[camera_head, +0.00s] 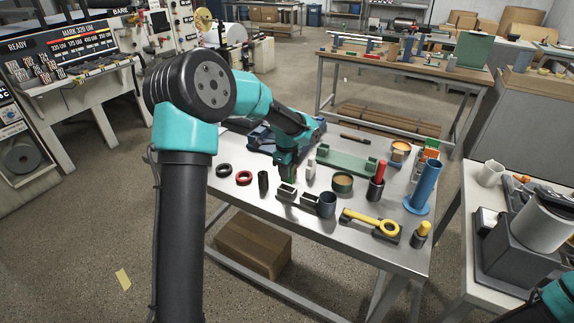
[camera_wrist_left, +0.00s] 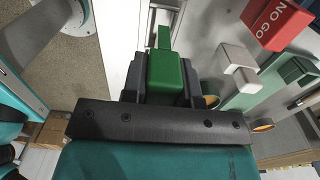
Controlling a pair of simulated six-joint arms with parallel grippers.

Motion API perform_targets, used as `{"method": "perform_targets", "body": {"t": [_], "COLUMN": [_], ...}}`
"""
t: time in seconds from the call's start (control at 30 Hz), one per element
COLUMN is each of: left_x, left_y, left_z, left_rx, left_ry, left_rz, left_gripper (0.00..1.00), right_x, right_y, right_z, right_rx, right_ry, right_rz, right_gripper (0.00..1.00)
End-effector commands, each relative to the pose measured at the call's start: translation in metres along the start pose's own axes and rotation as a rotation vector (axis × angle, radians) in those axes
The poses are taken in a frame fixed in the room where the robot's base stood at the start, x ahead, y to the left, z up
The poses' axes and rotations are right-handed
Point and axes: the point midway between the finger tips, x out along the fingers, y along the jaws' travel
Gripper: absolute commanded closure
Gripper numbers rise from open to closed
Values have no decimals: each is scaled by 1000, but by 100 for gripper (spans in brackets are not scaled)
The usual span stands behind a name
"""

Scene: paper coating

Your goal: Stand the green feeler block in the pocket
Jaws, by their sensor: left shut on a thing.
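My left gripper (camera_head: 287,178) is over the metal table, near its left-middle part. In the left wrist view it is shut on the green feeler block (camera_wrist_left: 163,72), which sits between the dark fingers with a narrower green part beyond. In the head view the block is mostly hidden by the gripper. My right gripper is out of view.
A pale block (camera_head: 310,169), a green tray (camera_head: 345,162) and a round tin (camera_head: 342,183) stand right of the gripper.

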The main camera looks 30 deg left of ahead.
Motion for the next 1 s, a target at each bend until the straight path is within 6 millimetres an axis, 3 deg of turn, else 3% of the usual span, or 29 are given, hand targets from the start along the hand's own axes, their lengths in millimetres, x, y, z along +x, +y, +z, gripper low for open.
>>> {"method": "perform_targets", "body": {"t": [0.3, 1.0], "left_x": [16, 16], "left_y": [0, 0], "left_z": [0, 0], "left_rx": [-1, 0], "left_ry": [1, 1], "left_rz": [0, -1], "left_gripper": [96, 96], "right_x": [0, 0], "right_y": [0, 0], "right_z": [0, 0], "right_rx": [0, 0], "right_ry": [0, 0], "right_rz": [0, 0], "right_gripper": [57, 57]}}
